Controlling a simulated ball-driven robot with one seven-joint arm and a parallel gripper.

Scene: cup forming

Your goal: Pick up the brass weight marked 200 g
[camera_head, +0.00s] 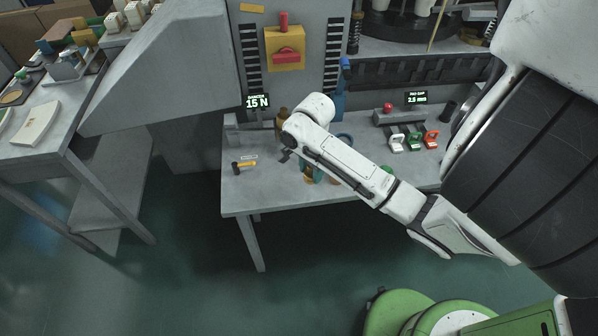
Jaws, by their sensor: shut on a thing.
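My white arm reaches over the grey workbench (248,196) from the right. Its rounded end joint is above the bench's left half. A brass-coloured knobbed piece (283,116) shows just left of the rounded joint. Another small brass-coloured piece (309,179) shows below the arm, beside teal parts (318,175). Any 200 g marking is too small to read, so I cannot tell which piece is the named weight.
White, green and red items (414,141) stand at the right. A side table (50,145) is at far left, with open floor between.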

